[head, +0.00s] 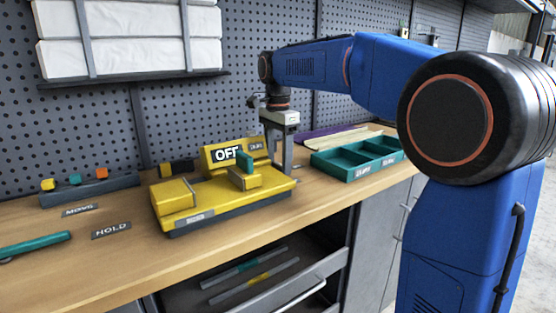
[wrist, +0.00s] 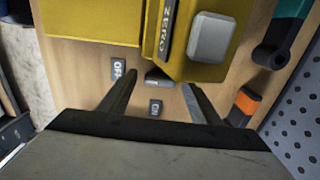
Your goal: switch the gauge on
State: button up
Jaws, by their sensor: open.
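The yellow gauge (head: 225,195) stands on the wooden bench, and its display (head: 226,154) reads OFF. In the wrist view its yellow body (wrist: 90,22) fills the top, with a ZERO label (wrist: 166,30) and a grey button (wrist: 211,37). A small grey switch piece (wrist: 159,79) sits at the gauge's edge, between an OFF label (wrist: 117,69) and an ON label (wrist: 156,107). My gripper (head: 286,165) points down at the gauge's right end. In the wrist view its open, empty fingers (wrist: 160,100) stand either side of the ON label. Contact with the switch cannot be told.
A teal compartment tray (head: 357,158) lies right of the gauge. A dark rack (head: 90,190) with coloured pieces and a teal tool (head: 35,244) are at the left. A pegboard wall (head: 270,70) stands behind. An open drawer (head: 250,280) is below the bench.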

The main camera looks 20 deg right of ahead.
jog(key=c, duration=1)
jog(key=shift+c, duration=0.2)
